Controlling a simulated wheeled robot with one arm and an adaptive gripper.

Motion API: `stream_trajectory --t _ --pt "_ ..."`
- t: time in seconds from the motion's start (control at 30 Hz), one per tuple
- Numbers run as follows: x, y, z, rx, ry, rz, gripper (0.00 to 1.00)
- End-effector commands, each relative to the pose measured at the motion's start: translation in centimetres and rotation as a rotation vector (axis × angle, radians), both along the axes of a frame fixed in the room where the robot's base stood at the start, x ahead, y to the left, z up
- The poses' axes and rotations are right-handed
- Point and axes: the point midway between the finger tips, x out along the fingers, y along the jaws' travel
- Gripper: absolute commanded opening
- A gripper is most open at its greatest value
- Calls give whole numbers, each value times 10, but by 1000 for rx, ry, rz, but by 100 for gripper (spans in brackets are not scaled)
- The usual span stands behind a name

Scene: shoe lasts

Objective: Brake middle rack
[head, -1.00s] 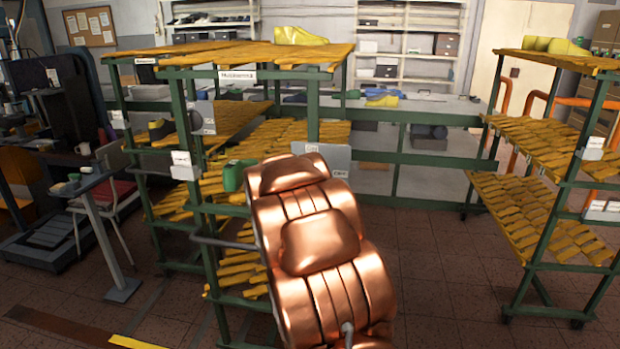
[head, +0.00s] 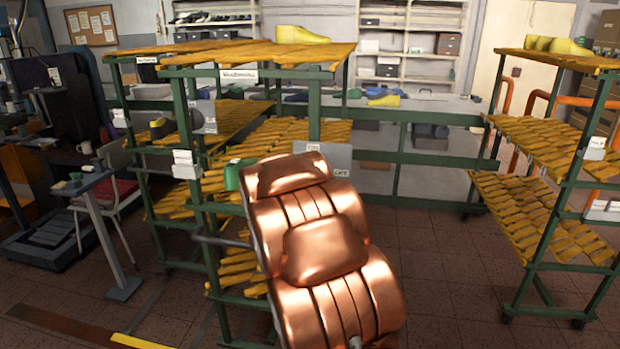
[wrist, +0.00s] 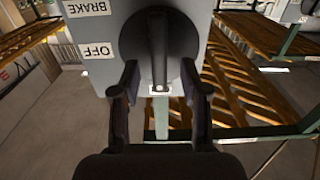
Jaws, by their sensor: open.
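In the wrist view a grey brake box (wrist: 95,25) shows upside-down labels reading BRAKE and OFF. A black lever (wrist: 157,45) on a round black knob is on its face, its end pointing down in the picture, toward my gripper. My gripper (wrist: 160,84) is open, with one finger on each side of the lever's end. Gaps show between the lever and the fingers. In the head view the grey box (head: 338,155) shows on the green rack (head: 313,110) with yellow slatted shelves. My copper arm hides its lower part and my gripper there.
Another slatted rack (head: 545,150) stands at the right. A small table (head: 85,185) and a chair are at the left. Yellow shoe lasts (head: 300,35) lie on the central rack's top. Tiled floor (head: 450,270) is clear between the racks.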

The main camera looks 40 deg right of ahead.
Motion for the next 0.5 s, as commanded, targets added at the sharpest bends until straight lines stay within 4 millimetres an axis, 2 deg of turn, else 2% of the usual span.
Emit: stream_trajectory --t 0.2,0.5 --pt "-15 25 0 -1 0 2 45" --pt "-26 38 -1 0 1 0 45"
